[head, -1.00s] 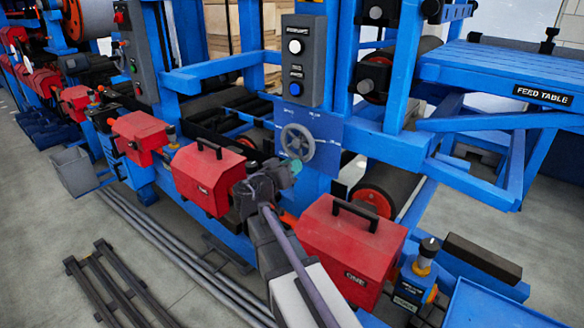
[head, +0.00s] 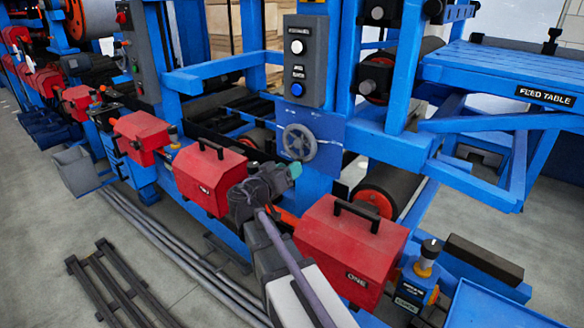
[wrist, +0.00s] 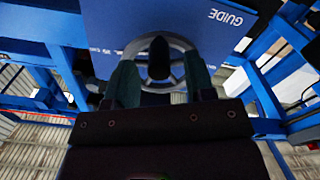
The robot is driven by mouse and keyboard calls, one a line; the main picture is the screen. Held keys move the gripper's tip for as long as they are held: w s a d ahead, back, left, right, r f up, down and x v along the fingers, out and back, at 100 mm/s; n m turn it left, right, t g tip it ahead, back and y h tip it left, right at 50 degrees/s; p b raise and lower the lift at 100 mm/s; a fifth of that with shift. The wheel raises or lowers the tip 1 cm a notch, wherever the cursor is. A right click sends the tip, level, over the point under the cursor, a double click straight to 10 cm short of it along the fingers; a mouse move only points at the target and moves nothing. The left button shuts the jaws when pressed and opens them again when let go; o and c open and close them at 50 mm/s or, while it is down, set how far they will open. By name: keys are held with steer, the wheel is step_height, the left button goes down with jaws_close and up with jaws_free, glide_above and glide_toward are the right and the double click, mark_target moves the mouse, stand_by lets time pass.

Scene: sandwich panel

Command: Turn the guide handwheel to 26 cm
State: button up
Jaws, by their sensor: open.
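The grey spoked guide handwheel (head: 299,142) is mounted on a blue panel below a grey button box in the head view. In the wrist view the handwheel (wrist: 183,62) lies ahead of my gripper, with its dark hub or knob (wrist: 159,58) between the fingers. My gripper (wrist: 162,72) is open, one teal finger on each side. In the head view my gripper (head: 294,170) is just below and in front of the wheel. I cannot tell whether the fingers touch the rim. The scale markings on the panel are too small to read.
Red boxes with black handles (head: 351,247) (head: 209,178) stand on either side of my arm. The grey button box (head: 305,62) is directly above the wheel. The blue feed table (head: 505,70) is at the right. A dark roller (head: 393,185) is right of the wheel.

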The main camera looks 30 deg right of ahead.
steer(key=v, duration=0.8)
steer(key=shift+a, duration=0.3)
steer(key=shift+s+r, duration=0.1)
steer(key=s+a+f+n+g+y+p, duration=0.4)
steer(key=s+f+n+g+y, duration=0.3)
steer(key=f+y, duration=0.25)
steer(key=s+a+r+n+y+p, duration=0.1)
steer(key=s+a+r+y+p, duration=0.1)
steer(key=s+a+y+p, duration=0.3)
steer(key=shift+s+g+y+p, duration=0.3)
steer(key=shift+s+y+p, duration=0.15)
steer(key=shift+s+y, duration=0.45)
